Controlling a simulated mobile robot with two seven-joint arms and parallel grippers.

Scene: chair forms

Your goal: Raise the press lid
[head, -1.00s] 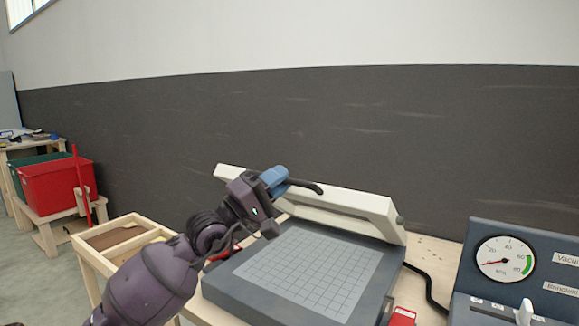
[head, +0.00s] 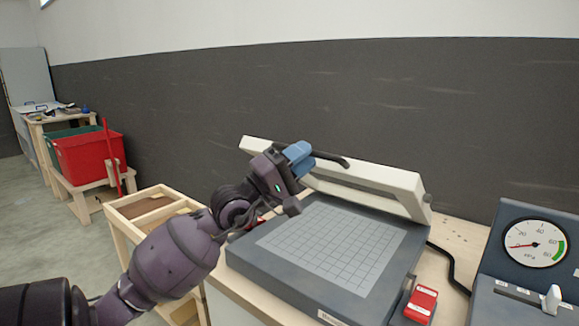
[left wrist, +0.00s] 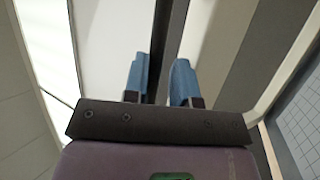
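The press lid (head: 375,185) is a cream frame standing raised and tilted at the back of the dark grey press base (head: 300,285). The flat gridded bed (head: 335,245) lies uncovered in front of it. A black handle bar (head: 330,157) runs along the lid's upper edge. My left gripper (head: 298,156), with blue fingers, is at the left part of this handle. My right gripper is out of view.
A control panel with a gauge (head: 535,243) stands at the right, and a small red block (head: 422,303) sits beside the press. A wooden frame rack (head: 150,205) and a red bin (head: 88,150) are at the left. A dark wall is behind.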

